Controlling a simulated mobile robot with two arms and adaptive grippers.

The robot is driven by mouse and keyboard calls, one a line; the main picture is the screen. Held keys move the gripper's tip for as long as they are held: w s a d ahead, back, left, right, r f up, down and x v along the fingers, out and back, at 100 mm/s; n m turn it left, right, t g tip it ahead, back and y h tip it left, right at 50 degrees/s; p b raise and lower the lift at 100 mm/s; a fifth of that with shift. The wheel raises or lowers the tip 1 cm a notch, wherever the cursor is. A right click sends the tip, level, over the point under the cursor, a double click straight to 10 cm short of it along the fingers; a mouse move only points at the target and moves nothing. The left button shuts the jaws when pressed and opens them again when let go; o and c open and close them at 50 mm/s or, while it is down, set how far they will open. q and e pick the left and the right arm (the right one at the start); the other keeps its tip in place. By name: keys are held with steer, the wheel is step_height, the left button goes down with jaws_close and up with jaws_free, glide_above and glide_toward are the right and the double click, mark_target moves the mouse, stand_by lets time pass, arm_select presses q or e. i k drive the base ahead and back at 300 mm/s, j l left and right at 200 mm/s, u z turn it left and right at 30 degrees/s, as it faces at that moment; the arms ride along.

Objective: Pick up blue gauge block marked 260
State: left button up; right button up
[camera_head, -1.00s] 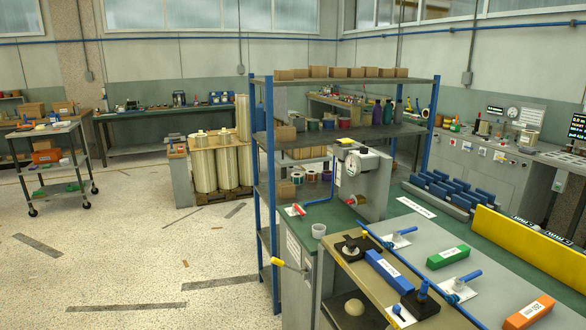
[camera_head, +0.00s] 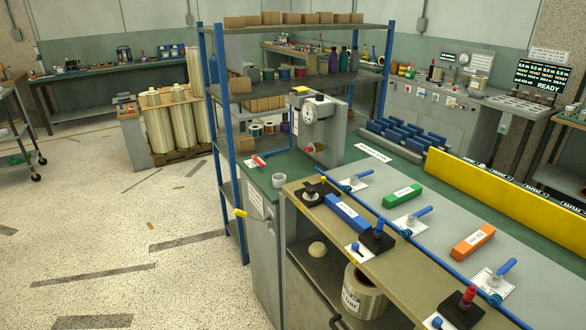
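A blue block (camera_head: 348,212) with a white label lies on the tan front strip of the workbench, between two black fixtures; its marking is too small to read. A green block (camera_head: 402,196) and an orange block (camera_head: 473,241), both with white labels, lie on the grey surface behind it. Neither of my grippers shows in the head view.
Black fixtures (camera_head: 376,238) and blue-handled clamps (camera_head: 412,220) stand close to the blocks. A blue rail (camera_head: 391,228) runs along the bench. A long yellow bar (camera_head: 500,185) stands behind. A blue-post shelf (camera_head: 219,150) rises at the left. Floor on the left is open.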

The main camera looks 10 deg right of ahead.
mark_target(346, 213)
steer(key=i+j, duration=0.3)
steer(key=j, duration=0.15)
steer(key=i+j+z, duration=0.1)
steer(key=z, duration=0.35)
steer(key=j+z, duration=0.3)
steer(key=z, duration=0.15)
steer(key=j+z, duration=0.25)
steer(key=z, duration=0.2)
steer(key=i, duration=0.05)
